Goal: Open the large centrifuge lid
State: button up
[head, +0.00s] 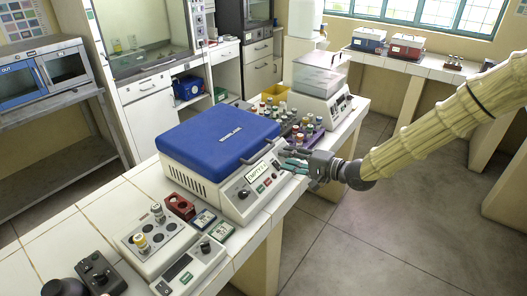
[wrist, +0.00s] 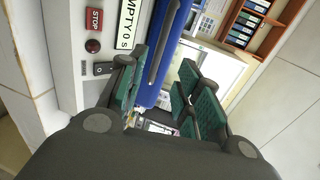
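The large centrifuge (head: 215,185) stands on the tiled bench, a cream body with a control panel at its front right. Its blue lid (head: 220,135) is down and looks closed. A dark handle bar (head: 262,150) runs along the lid's front right edge. My gripper (head: 288,162) is beside the panel, just in front of the lid's right front corner. In the wrist view my gripper (wrist: 163,88) is open, its green-padded fingers apart. The handle bar (wrist: 165,40) and the blue lid edge (wrist: 150,75) show between and beyond the fingers; I cannot tell whether they touch.
Several capped tubes (head: 305,130) and a smaller machine with a clear cover (head: 320,85) stand behind the centrifuge. A red block (head: 179,206) and a tube holder (head: 150,240) are in front. Open floor (head: 370,230) lies to the right.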

aim_at(265, 153)
jog(key=p+x, duration=0.2)
jog(key=x, duration=0.8)
jog(key=shift+w+a+f+p, duration=0.1)
jog(key=shift+a+p, duration=0.15)
jog(key=shift+p, duration=0.15)
grip_shut()
